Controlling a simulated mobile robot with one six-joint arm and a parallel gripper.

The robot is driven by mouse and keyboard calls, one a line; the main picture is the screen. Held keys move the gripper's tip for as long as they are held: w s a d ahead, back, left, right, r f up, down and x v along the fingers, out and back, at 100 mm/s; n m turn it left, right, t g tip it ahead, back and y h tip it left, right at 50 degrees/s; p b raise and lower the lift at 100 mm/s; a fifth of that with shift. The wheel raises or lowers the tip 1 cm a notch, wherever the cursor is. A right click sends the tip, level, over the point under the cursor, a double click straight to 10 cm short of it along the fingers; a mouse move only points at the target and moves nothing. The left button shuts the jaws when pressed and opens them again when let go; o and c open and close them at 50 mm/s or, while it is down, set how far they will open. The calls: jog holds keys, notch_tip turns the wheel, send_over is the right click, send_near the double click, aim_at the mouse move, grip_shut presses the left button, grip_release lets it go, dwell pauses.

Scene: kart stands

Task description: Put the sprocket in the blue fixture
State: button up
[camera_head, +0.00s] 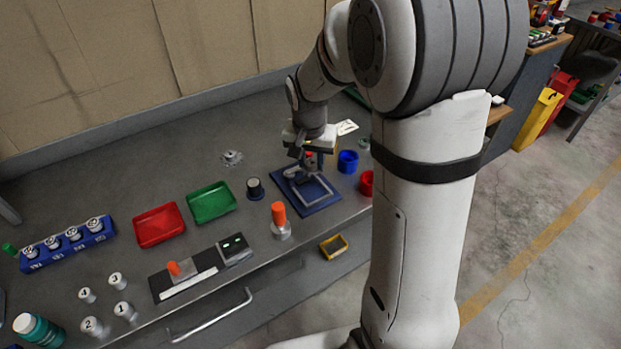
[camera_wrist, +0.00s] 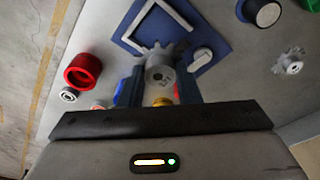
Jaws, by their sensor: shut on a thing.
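My gripper (camera_wrist: 158,88) is shut on a grey toothed sprocket (camera_wrist: 157,56), gripped by its round hub between the two fingers. In the head view my gripper (camera_head: 303,158) hangs over the far left part of the blue fixture. The blue fixture (camera_head: 325,204) is a flat blue plate with a raised pale square frame; it also shows in the wrist view (camera_wrist: 221,34), beyond the held sprocket. A grey rounded block (camera_wrist: 203,57) sits beside the frame. The gap between sprocket and plate cannot be judged.
Another sprocket-like part (camera_head: 231,157) lies on the bench. A dark blue-banded knob (camera_head: 255,188) stands left of the fixture, and blue (camera_head: 348,161) and red (camera_head: 366,183) cups stand right. Green (camera_head: 211,202) and red (camera_head: 158,225) trays lie further left. An orange-handled piece (camera_head: 280,220) stands in front.

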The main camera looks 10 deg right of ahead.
aim_at(312, 192)
notch_tip(312, 192, down, 8)
jog(key=shift+f+p, duration=0.2)
jog(key=shift+p, duration=0.15)
jog(key=shift+f, duration=0.1)
jog(key=o, duration=0.6)
jog(key=shift+f, duration=0.15)
jog(key=shift+o, duration=0.9)
